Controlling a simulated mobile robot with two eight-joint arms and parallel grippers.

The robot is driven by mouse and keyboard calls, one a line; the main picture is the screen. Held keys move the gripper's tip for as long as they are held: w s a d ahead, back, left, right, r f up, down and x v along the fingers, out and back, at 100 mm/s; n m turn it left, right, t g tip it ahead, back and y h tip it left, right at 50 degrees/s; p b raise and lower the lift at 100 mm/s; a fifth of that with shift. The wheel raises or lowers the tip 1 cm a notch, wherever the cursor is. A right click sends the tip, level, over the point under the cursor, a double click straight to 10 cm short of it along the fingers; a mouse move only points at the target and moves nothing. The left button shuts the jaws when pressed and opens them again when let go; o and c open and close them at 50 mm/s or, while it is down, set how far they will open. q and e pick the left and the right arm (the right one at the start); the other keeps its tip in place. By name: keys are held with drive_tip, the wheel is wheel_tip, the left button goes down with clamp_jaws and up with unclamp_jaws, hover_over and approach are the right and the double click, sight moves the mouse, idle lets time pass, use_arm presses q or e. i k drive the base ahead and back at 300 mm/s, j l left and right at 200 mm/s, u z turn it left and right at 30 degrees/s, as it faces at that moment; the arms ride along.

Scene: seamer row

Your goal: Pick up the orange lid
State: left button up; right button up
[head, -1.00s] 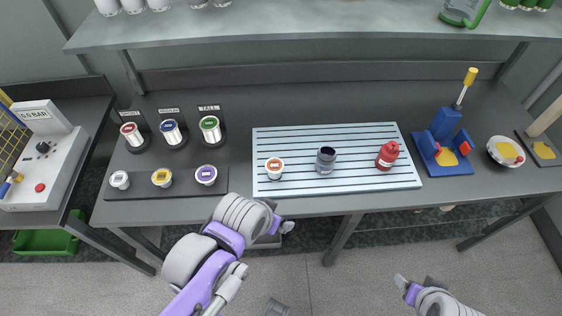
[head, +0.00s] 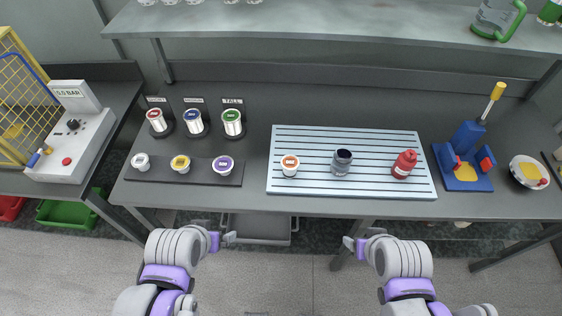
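The orange lid (head: 290,161) sits on top of a small white cup at the left end of the pale slatted board (head: 350,190). My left gripper (head: 229,238) is in front of the table's front edge, below and left of the orange lid, apart from it. Its jaws look parted with nothing between them. My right gripper (head: 349,243) is also in front of the table, below and right of the lid, and looks empty with its jaws parted. Nothing hides the lid.
A dark open jar (head: 341,162) and a red bottle (head: 404,164) stand on the board. Left are cups with white (head: 141,161), yellow (head: 180,163) and purple (head: 223,165) tops on a dark strip. Taller cans stand behind. A blue fixture (head: 465,160) stands right.

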sight(290, 163)
drive_tip(key=l+u, duration=0.25)
drive_tip(key=u, duration=0.15)
drive_tip(key=k+l+u, duration=0.1)
drive_tip(key=l+u, duration=0.45)
drive_tip(key=u, duration=0.2)
drive_tip(key=k+j, duration=0.05)
